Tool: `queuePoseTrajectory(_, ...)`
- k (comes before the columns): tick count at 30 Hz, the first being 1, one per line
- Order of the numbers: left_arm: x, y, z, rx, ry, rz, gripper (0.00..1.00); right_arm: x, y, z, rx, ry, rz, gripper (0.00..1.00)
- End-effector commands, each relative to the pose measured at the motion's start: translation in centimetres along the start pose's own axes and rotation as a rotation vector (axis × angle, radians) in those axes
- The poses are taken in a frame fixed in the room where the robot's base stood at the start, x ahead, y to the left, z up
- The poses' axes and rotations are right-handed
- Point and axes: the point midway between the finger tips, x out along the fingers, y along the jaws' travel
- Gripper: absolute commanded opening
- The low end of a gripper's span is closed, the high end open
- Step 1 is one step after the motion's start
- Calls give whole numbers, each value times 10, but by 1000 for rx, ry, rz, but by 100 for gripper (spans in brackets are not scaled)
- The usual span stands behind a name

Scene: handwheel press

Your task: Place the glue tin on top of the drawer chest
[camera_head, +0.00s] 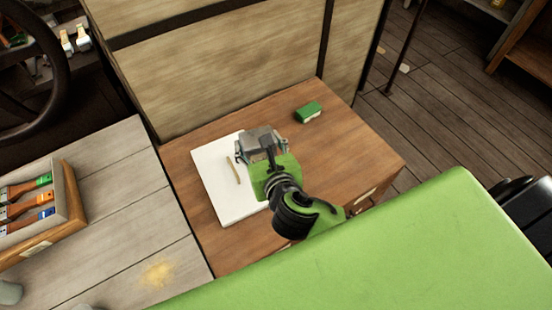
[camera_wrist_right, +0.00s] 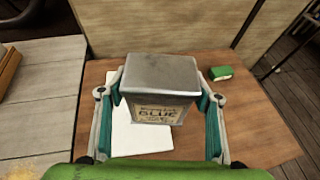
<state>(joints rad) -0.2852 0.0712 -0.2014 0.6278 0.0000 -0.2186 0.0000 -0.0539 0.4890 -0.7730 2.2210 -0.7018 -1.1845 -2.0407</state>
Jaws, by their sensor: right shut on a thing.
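The glue tin (camera_wrist_right: 160,85) is a grey metal box with a pale label reading GLUE. It stands upright between the teal finger pads of my right gripper (camera_head: 260,148), which is shut on it. In the head view the tin (camera_head: 263,138) is partly hidden by the gripper. The drawer chest (camera_head: 352,152) has a brown wooden top and a drawer front with a handle on its near right side. The tin and gripper are over this top, at the right edge of a white sheet. I cannot tell whether the tin's bottom touches anything. My left gripper is not in view.
A white sheet or pad (camera_head: 212,168) with a thin stick lies on the chest top. A green block (camera_head: 308,111) lies near the back. The chest top's right side is clear. A wooden panel (camera_head: 220,65) rises behind. A brush box (camera_head: 65,205) stands on the grey bench.

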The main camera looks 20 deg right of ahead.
Motion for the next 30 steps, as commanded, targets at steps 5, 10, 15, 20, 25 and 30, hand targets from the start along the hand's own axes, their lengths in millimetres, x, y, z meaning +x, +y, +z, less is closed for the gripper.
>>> queuePoseTrajectory(5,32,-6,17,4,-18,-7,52,44,6,-44,-53,-4,121,16)
queuePoseTrajectory(10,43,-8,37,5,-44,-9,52,64,7,-62,-80,-5,189,16)
queuePoseTrajectory(15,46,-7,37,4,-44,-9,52,76,0,-69,-90,-5,212,16)
queuePoseTrajectory(20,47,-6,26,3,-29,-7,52,96,-27,-76,-92,-4,210,16)
queuePoseTrajectory(25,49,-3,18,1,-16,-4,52,122,-62,-84,-90,-3,210,16)
queuePoseTrajectory(30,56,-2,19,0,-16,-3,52,147,-88,-107,-86,-2,211,16)
